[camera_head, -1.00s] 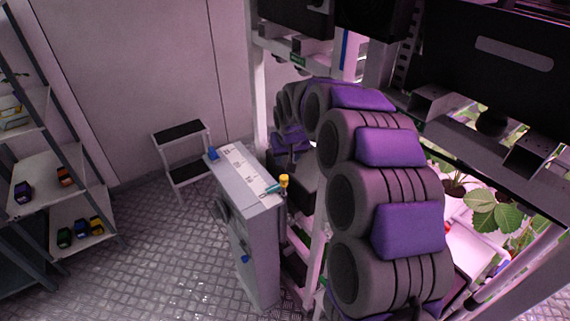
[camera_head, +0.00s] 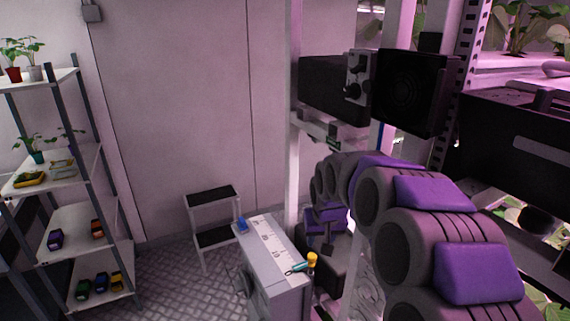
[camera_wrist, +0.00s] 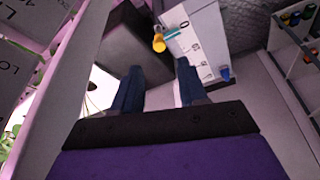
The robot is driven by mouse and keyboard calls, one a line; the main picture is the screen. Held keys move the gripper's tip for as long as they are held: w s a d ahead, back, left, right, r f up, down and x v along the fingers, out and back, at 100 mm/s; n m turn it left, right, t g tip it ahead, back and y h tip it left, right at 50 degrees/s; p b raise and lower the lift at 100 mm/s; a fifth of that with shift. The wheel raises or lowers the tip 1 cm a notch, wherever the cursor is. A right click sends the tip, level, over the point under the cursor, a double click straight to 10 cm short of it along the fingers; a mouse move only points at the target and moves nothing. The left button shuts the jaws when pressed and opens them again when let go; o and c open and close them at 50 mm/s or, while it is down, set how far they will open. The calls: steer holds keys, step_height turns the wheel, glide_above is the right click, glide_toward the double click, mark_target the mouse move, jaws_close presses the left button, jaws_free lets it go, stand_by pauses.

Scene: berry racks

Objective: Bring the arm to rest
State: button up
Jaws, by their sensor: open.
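My arm, a chain of grey and purple segments, fills the right side of the head view and curves away beside the berry rack. My gripper shows in the wrist view (camera_wrist: 158,85) as two dark blue fingers set apart with nothing between them. In the head view its end is partly hidden near the rack post, around the purple and dark parts (camera_head: 328,238). The gripper is beside the grey cabinet (camera_head: 272,262). A yellow-topped item with a teal handle (camera_head: 311,262) lies on the cabinet's near edge; it also shows in the wrist view (camera_wrist: 160,42), beyond the fingers.
The rack post (camera_head: 294,120) and black boxes (camera_head: 412,92) stand close to my arm. A blue item (camera_head: 242,225) sits on the cabinet's far end. A step stool (camera_head: 212,215) stands by the wall. A shelf (camera_head: 85,215) with plants and small items is at left. Floor between is clear.

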steer(key=s+f+g, duration=0.2)
steer(key=s+g, duration=0.3)
steer(key=s, duration=3.6)
steer(key=shift+s+f+g, duration=0.25)
steer(key=shift+f+g, duration=0.05)
steer(key=shift+o, duration=0.2)
